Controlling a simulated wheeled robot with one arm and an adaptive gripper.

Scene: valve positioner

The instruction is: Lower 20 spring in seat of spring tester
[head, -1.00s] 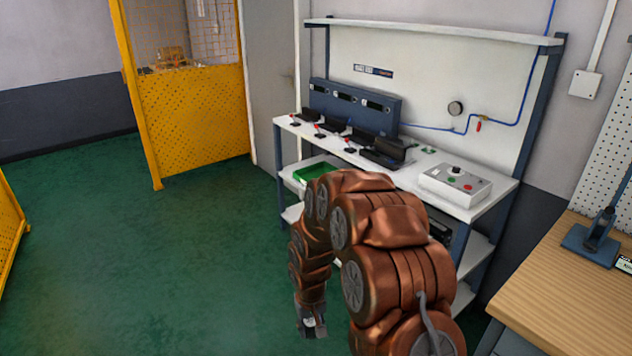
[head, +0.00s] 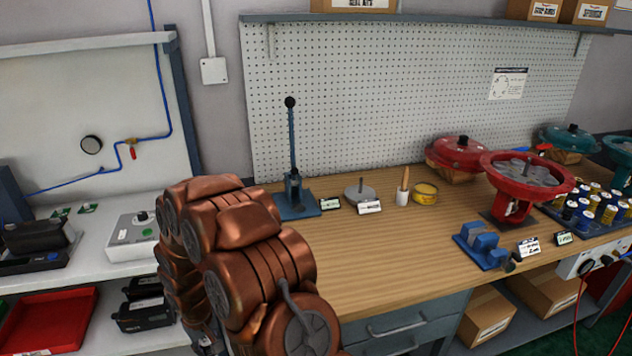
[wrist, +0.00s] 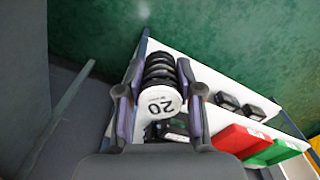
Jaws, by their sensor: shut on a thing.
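The 20 spring (wrist: 160,92) has black coils and a white end marked "20" in the wrist view. My gripper (wrist: 160,102) is shut on it, with one finger on each side. In the head view my arm hangs down at the lower left and hides most of the gripper and the spring. A blue stand with an upright lever and black knob (head: 292,165), which looks like the spring tester, stands on the wooden bench at centre. Its seat is too small to make out. The spring is well apart from it, to the left and lower.
The wooden bench (head: 370,265) has clear room in front of the stand. A grey disc with a pin (head: 361,192), a yellow tin (head: 425,193) and a red actuator housing (head: 512,205) stand further right. A white shelf unit with a control box (head: 133,235) is at left.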

